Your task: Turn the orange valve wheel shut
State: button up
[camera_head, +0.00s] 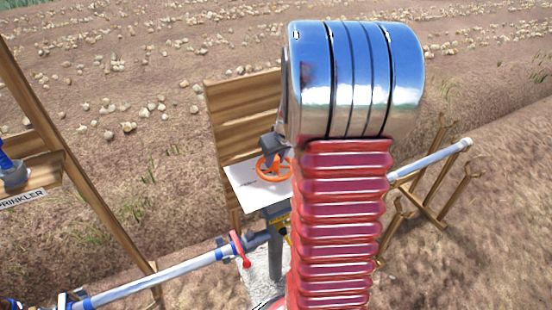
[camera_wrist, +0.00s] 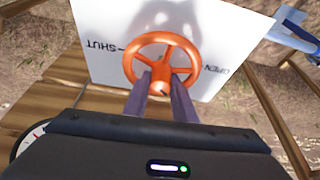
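The orange valve wheel (camera_head: 274,168) lies over a white plate (camera_head: 250,187) in the head view, left of my red arm. In the wrist view the orange wheel (camera_wrist: 136,55) is seen from above, with "SHUT" on the left of the white plate (camera_wrist: 100,70) and "OPEN" on the right. My gripper (camera_wrist: 161,76) reaches over the near part of the wheel. Its two fingers stand apart, with orange showing between them; I cannot tell whether they touch it. In the head view my gripper (camera_head: 273,148) is a dark shape just above the wheel.
A wooden board (camera_head: 240,110) stands behind the plate. A pipe (camera_head: 160,285) with a red handle (camera_head: 240,249) runs at lower left, and another pipe (camera_head: 430,162) rests on wooden stakes at right. A wooden frame with a "SPRINKLER" label (camera_head: 22,198) stands at left.

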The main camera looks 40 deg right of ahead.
jog(key=c, duration=0.5)
jog(key=shift+d, duration=0.25)
jog(key=shift+a, duration=0.15)
